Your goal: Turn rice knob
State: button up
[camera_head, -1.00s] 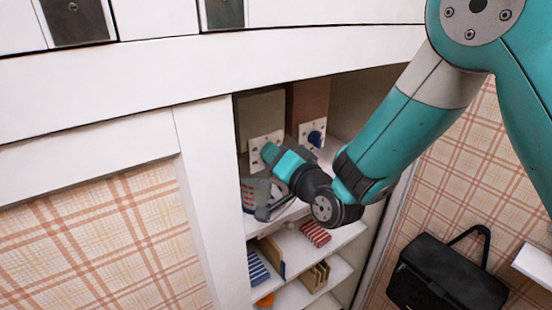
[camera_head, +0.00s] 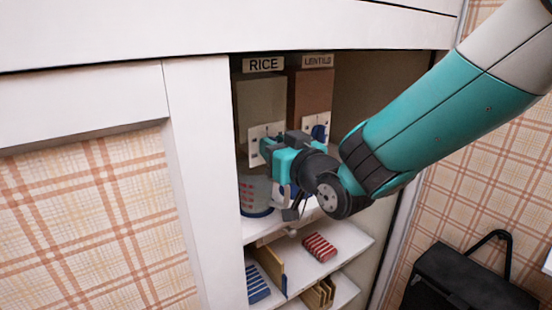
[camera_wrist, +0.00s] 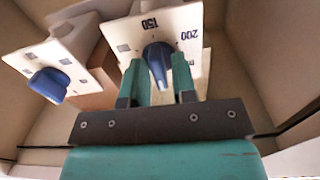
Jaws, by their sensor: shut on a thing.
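The rice dispenser (camera_head: 263,98), under a RICE label, stands on the left of the top shelf in the head view. Its pale dial plate (camera_head: 256,132) is partly covered by my gripper (camera_head: 266,150). The blue rice knob (camera_wrist: 157,58) shows in the wrist view, in front of a plate marked 150 and 200. My teal fingers, also in the wrist view (camera_wrist: 160,76), are on both sides of the knob and shut on it. The knob is hidden in the head view.
The lentils dispenser (camera_head: 307,95) with its own blue knob (camera_head: 318,132) stands close on the right. A clear cup with red marks (camera_head: 257,190) sits below the rice dispenser. Lower shelves hold a red striped item (camera_head: 319,247) and others. A black bag (camera_head: 465,280) hangs at right.

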jog(key=shift+n, duration=0.3)
jog(key=o, duration=0.7)
jog(key=shift+c, duration=0.2)
jog(key=b+v, duration=1.2)
jog(key=v, duration=0.5)
jog(key=shift+s+d, duration=0.2)
